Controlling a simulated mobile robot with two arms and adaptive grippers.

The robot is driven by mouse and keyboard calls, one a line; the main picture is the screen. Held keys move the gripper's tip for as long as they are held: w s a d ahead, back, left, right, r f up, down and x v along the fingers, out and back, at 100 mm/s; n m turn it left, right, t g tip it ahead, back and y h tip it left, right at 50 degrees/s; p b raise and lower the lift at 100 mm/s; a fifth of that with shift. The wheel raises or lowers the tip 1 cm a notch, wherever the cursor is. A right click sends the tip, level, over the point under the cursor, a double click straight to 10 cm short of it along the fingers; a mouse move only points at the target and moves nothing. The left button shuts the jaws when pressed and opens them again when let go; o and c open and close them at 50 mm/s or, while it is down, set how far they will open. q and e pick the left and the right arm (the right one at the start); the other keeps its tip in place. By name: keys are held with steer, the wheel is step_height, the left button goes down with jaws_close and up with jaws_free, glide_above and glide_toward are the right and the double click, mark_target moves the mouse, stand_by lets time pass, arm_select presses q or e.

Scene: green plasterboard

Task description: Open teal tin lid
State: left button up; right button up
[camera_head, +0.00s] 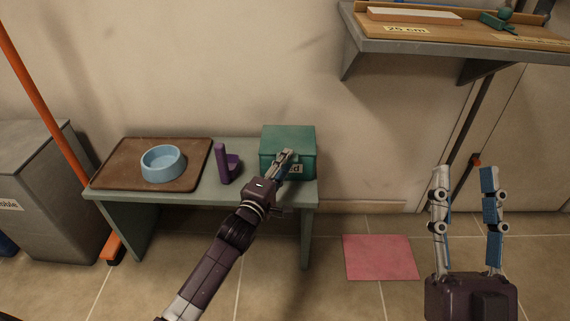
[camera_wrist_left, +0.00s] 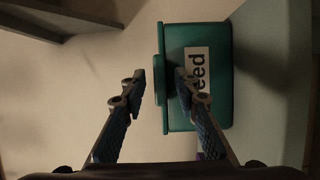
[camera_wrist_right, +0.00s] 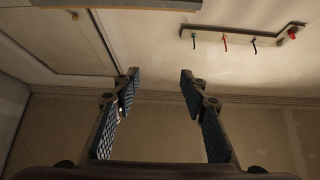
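The teal tin (camera_head: 300,137) stands at the right end of the green bench, with its lid on. In the left wrist view the tin (camera_wrist_left: 211,115) appears turned sideways, with a white label ending in "eed" and the lid rim (camera_wrist_left: 160,85) on its left side. My left gripper (camera_head: 287,156) is in front of the tin and covers part of its front and label. Its fingers (camera_wrist_left: 158,82) are apart, one on each side of the lid rim, with nothing clearly held. My right gripper (camera_head: 464,180) is open and empty, right of the bench over the floor.
On the green bench (camera_head: 210,190), a brown tray (camera_head: 105,172) holds a blue bowl (camera_head: 163,164), and a purple scoop-like object (camera_head: 225,165) stands left of the tin. A wall shelf (camera_head: 450,47) juts out at upper right. A pink mat (camera_head: 380,258) lies on the floor.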

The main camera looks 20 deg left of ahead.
arm_select(q)
jaws_close()
stand_by(0.4)
